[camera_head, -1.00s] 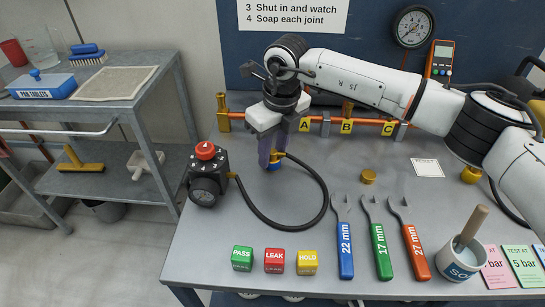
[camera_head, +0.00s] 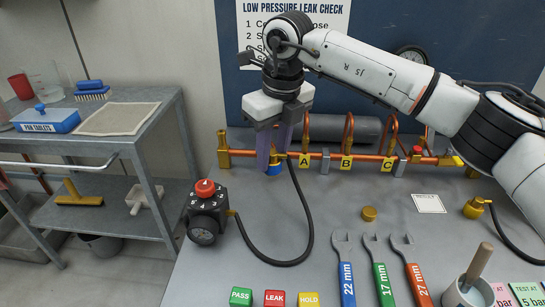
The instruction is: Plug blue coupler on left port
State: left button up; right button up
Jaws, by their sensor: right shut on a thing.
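My right gripper (camera_head: 275,155) comes down from above with purple fingers and is shut on the blue coupler (camera_head: 273,170) at the hose end. The coupler is largely covered by the fingers. It is held upright in front of the copper pipe line (camera_head: 330,161), left of the yellow A tag (camera_head: 304,161). A brass fitting (camera_head: 223,146) stands at the left end of the line. The coupler is apart from that fitting; whether it touches anything behind is hidden. A black hose (camera_head: 306,225) runs from its brass elbow to the gauge block (camera_head: 206,212). My left gripper is not in view.
Wrenches (camera_head: 345,275), colored blocks (camera_head: 275,297) and a cup (camera_head: 468,294) stand at the front. A brass disc (camera_head: 369,214) and a white card (camera_head: 428,203) lie mid-bench. Another brass coupler (camera_head: 474,208) with a hose is at right. A cart (camera_head: 150,104) stands left.

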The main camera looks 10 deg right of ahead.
aim_at(272, 152)
jog(key=shift+r, duration=0.15)
jog(key=shift+r+p, duration=1.6)
jog(key=shift+r, duration=0.45)
jog(key=shift+w, duration=0.1)
jog(key=shift+w+a+r+m+p, duration=0.1)
jog(key=shift+w+a+m+p, duration=0.25)
jog(key=shift+w+p, duration=0.15)
jog(key=w+a+p, duration=0.1)
jog(key=w+m+p, duration=0.1)
jog(key=w, duration=0.1)
jog(key=w+a+m+p, duration=0.1)
jog(key=shift+w+a+p, duration=0.2)
jog(key=shift+a+p, duration=0.15)
